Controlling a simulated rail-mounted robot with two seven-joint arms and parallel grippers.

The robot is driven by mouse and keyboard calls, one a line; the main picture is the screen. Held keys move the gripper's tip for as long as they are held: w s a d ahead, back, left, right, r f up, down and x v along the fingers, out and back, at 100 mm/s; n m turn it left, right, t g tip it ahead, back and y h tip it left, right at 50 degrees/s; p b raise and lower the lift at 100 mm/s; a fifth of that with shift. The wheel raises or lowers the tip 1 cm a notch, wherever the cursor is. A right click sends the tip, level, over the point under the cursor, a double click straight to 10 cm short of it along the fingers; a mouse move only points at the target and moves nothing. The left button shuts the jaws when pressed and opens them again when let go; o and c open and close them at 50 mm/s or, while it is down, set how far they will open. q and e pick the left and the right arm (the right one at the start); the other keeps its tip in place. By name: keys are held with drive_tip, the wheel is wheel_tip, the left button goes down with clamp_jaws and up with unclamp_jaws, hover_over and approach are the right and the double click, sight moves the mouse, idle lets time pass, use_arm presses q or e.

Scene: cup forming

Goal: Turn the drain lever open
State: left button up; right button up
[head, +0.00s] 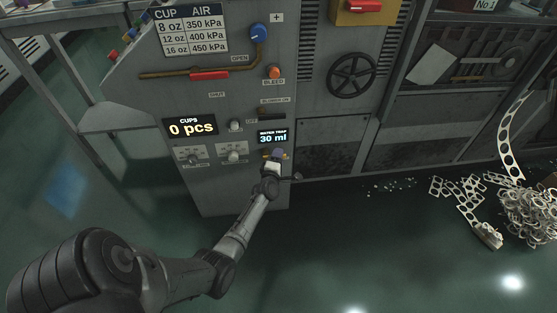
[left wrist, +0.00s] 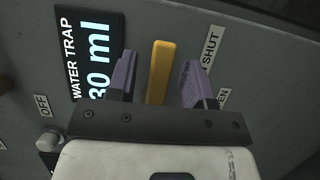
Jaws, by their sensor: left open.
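The drain lever (left wrist: 159,68) is a yellow bar in the left wrist view, beside a label reading SHUT and a partly hidden label ending in EN. My left gripper (left wrist: 160,75) is open, with one purple finger on each side of the lever. I cannot tell whether either finger touches it. The gripper hides the lever's lower end. In the head view my left gripper (head: 274,155) is at the panel, just below the water trap display (head: 272,137), which reads 30 ml. The lever is mostly hidden there. My right gripper is not in view.
The panel also carries a cups display (head: 190,128), a white knob (head: 235,126), a red-handled lever (head: 209,75), an orange bleed knob (head: 274,72) and a blue knob (head: 259,32). A black handwheel (head: 352,77) is to the right. Scrap strips (head: 528,217) lie on the floor at right.

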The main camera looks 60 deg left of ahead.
use_arm(q)
drive_tip(key=shift+w+a, duration=0.25)
drive_tip(key=shift+a, duration=0.05)
drive_tip(key=shift+c, duration=0.5)
clamp_jaws()
